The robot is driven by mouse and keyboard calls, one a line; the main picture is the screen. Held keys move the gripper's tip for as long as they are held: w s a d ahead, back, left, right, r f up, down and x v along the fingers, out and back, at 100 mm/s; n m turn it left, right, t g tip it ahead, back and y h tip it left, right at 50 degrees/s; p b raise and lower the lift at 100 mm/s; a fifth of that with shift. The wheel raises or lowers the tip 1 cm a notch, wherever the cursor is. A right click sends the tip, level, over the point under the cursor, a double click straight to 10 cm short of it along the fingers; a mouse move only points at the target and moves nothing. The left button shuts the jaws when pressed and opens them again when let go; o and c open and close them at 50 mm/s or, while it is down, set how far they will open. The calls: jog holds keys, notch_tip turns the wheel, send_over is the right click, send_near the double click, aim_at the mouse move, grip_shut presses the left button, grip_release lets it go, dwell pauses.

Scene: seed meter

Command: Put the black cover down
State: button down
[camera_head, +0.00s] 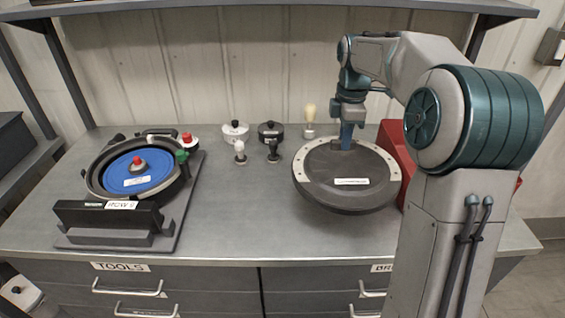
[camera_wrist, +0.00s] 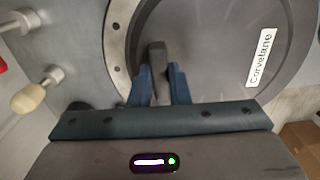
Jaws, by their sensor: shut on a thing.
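The black cover (camera_head: 345,192) is a large dark round disc with a pale dotted rim band and a white label, on the right half of the bench. My gripper (camera_head: 346,144) is at its far edge, pointing down. In the wrist view my gripper (camera_wrist: 161,88) is shut on the dark grip (camera_wrist: 157,58) of the black cover (camera_wrist: 205,60), with a blue finger on each side. The cover lies roughly flat, at or just above the bench top; I cannot tell if it touches. The seed meter (camera_head: 97,184) stands at the left with a blue disc and red knob.
The grey bench (camera_head: 235,215) is clear between the meter and the cover. A red box (camera_head: 394,143) is close to the cover's right. A shelf (camera_head: 250,10) hangs above.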

notch_tip(320, 180, down, 10)
jog(key=shift+s+r, duration=0.1)
dwell(0.4)
jog(key=c, duration=1.4)
grip_release()
jog(key=shift+o, duration=0.2)
